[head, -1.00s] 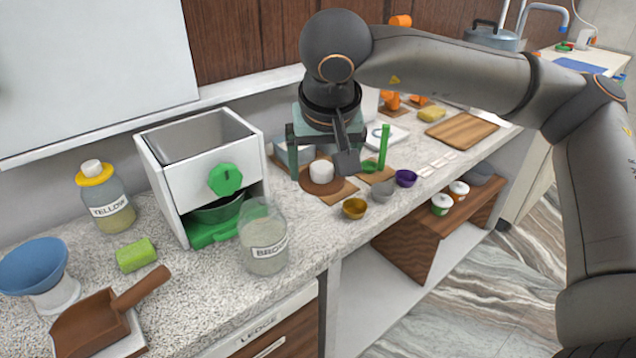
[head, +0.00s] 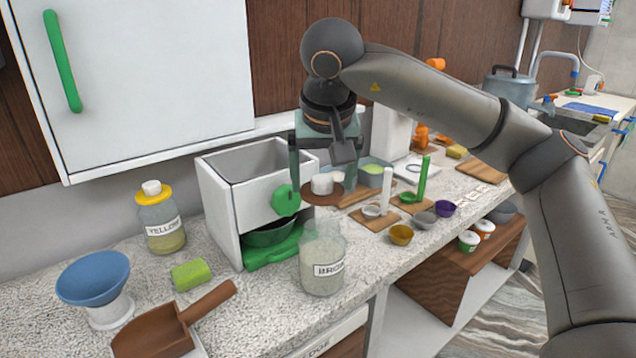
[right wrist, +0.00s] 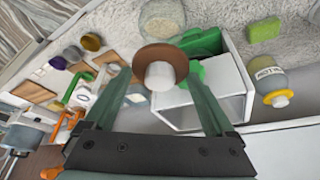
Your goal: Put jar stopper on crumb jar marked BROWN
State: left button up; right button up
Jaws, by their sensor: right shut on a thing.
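The jar stopper is a brown disc (head: 322,199) with a white knob. My right gripper (head: 322,182) is shut on the knob and holds the stopper roughly level, clear of the counter. In the right wrist view the stopper (right wrist: 178,60) lies between the fingers (right wrist: 158,74). The clear glass crumb jar marked BROWN (head: 322,268) stands upright and open at the counter's front, with pale crumbs inside. The stopper is above and behind the jar mouth in the head view, apart from it. The jar also shows partly in the right wrist view (right wrist: 162,18). My left gripper is not in view.
A white box mill with a green knob (head: 286,200) stands just behind the BROWN jar. A closed YELLOW jar (head: 162,222), green block (head: 188,274), blue funnel (head: 93,276) and brown scoop (head: 150,335) are to the left. Small bowls (head: 401,235) are to the right.

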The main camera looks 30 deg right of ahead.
jog(key=shift+d+f+b, duration=0.1)
jog(key=shift+f+b, duration=1.2)
notch_tip(320, 180, down, 2)
jog(key=shift+f+b, duration=0.1)
jog(key=shift+b, duration=0.9)
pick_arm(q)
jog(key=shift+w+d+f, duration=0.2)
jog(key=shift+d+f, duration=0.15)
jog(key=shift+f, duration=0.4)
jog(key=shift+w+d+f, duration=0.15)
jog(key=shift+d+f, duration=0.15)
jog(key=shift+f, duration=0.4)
pick_arm(e)
jog(key=shift+f, duration=0.5)
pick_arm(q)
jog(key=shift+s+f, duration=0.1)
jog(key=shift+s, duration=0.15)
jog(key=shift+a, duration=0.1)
pick_arm(e)
jog(key=shift+f, duration=0.3)
jog(key=o, duration=1)
